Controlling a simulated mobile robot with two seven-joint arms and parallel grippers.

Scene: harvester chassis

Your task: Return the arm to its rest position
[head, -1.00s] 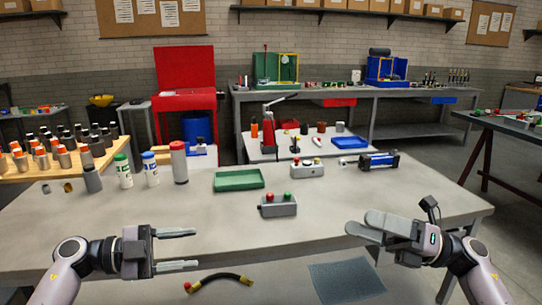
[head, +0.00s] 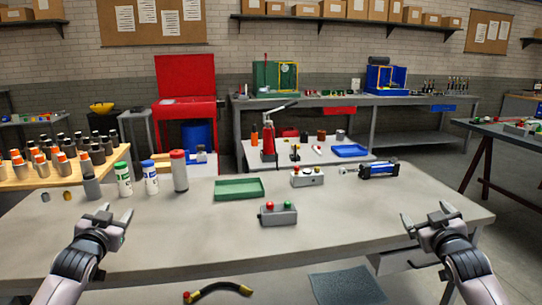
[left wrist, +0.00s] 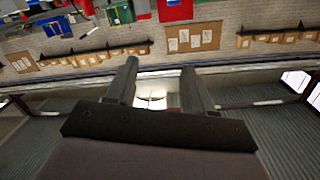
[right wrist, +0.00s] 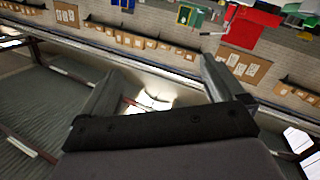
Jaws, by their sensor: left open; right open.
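My left gripper (head: 115,214) is open and empty above the near left part of the grey table (head: 340,228). Its fingers point up and away in the head view. My right gripper (head: 424,217) is open and empty over the table's right end, fingers also pointing up. In the left wrist view the two spread fingers (left wrist: 155,88) have nothing between them. In the right wrist view the fingers (right wrist: 157,84) are also apart and empty. Both wrist views look out over the room, upside down.
On the table stand a control box with red and green buttons (head: 278,213), a green tray (head: 239,189), a second button box (head: 307,177), a blue-black cylinder (head: 378,169) and several bottles (head: 151,175). A wooden rack (head: 40,177) is at left. A hose (head: 220,290) lies below the near edge.

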